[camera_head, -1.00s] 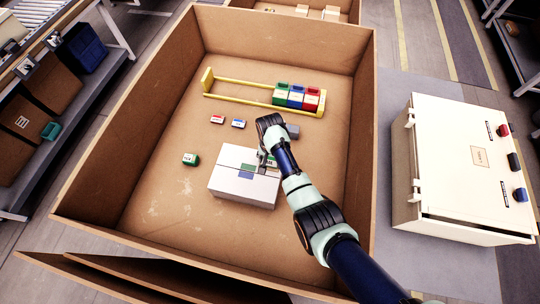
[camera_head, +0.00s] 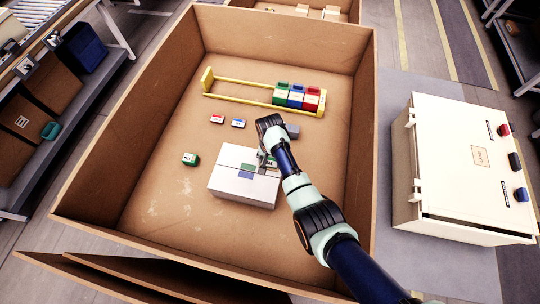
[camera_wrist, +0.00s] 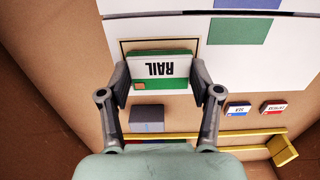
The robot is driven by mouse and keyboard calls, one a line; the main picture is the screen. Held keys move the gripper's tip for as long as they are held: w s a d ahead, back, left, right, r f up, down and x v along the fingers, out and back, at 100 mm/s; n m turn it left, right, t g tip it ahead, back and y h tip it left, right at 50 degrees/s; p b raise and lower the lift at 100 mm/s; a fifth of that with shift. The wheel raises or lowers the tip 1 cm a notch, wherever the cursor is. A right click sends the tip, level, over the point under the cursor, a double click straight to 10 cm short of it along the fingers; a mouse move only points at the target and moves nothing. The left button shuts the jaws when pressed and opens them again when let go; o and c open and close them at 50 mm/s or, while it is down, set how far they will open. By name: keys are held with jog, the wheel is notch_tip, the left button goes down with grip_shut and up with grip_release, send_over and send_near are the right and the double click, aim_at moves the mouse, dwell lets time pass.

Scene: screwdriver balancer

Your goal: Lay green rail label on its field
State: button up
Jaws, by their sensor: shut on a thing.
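The green rail label (camera_wrist: 158,70) has a white face with upside-down "RAIL" lettering in the wrist view. My gripper (camera_wrist: 158,85) is shut on it, one finger at each short end. The label is over the edge area of the white box (camera_head: 235,192). A thin dark rectangular outline (camera_wrist: 160,40) shows on the box's white top, around the label's far side; the near part is hidden. I cannot tell whether the label touches the surface. In the head view my gripper (camera_head: 266,157) is at the box's upper right, and the label is mostly hidden.
Green (camera_wrist: 238,30) and blue (camera_wrist: 247,3) patches mark the box top. A yellow rack (camera_head: 235,83) stands behind. Tall cardboard walls (camera_head: 130,125) surround everything.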

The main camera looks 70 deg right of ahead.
jog(key=o, duration=0.9)
jog(key=shift+r, duration=0.1)
notch_tip(320, 180, up, 12)
jog(key=shift+f, duration=0.1)
dwell(0.4)
